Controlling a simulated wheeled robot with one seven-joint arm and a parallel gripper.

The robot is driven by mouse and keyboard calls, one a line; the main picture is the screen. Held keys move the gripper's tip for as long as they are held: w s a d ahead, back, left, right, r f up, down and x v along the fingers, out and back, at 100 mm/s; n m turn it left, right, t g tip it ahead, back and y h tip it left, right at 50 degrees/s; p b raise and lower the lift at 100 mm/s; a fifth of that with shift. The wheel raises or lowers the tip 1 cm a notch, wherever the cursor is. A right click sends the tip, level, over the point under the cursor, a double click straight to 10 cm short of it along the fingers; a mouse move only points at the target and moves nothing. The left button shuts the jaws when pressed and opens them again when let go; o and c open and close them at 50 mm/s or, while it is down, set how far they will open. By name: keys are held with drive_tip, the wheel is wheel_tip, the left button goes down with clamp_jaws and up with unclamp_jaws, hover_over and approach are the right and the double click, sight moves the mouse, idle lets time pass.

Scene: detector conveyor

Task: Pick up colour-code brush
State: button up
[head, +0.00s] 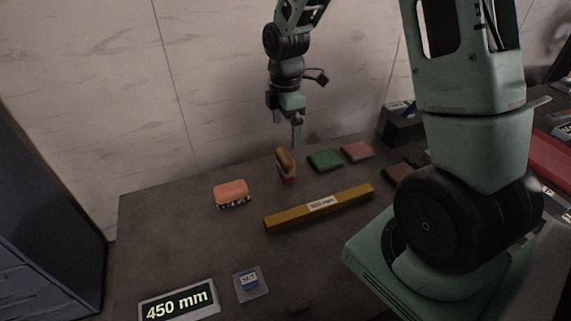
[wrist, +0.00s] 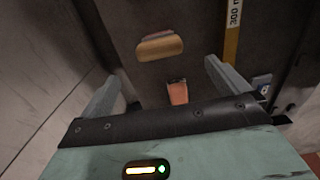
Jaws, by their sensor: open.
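A salmon-pink block with a black-and-white speckled lower edge (head: 231,192) lies on the dark table at left of centre; it also shows in the wrist view (wrist: 177,92). A second item, a tan oval top over a red lower part (head: 285,163), stands at the table's back, with its oval top in the wrist view (wrist: 160,47). I cannot tell for sure which is the colour-code brush. My gripper (head: 297,146) is open and empty, close above and slightly behind the tan-topped item. Its fingers (wrist: 162,70) show spread apart in the wrist view.
A yellow bar with a white label (head: 320,206) lies across the table's middle. Green (head: 325,160) and pink (head: 357,151) pads lie right of the tan-topped item. A SET button (head: 249,282) and 450 mm display (head: 178,304) are in front. The wall stands close behind.

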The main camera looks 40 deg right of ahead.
sight(286, 154)
wheel_tip(286, 154, down, 10)
drive_tip(key=shift+w+f+p, duration=0.1)
drive_tip(key=shift+f+p, duration=0.15)
drive_tip(key=shift+p, duration=0.5)
drive_tip(key=c, duration=1.1)
drive_tip(key=shift+c, duration=0.2)
drive_tip(key=shift+r, duration=0.1)
wheel_tip(286, 154, up, 10)
drive_tip(key=shift+f+b, duration=0.1)
drive_tip(key=shift+b, duration=0.45)
drive_tip(key=o, duration=0.6)
drive_tip(key=shift+c, duration=0.2)
drive_tip(key=c, duration=0.3)
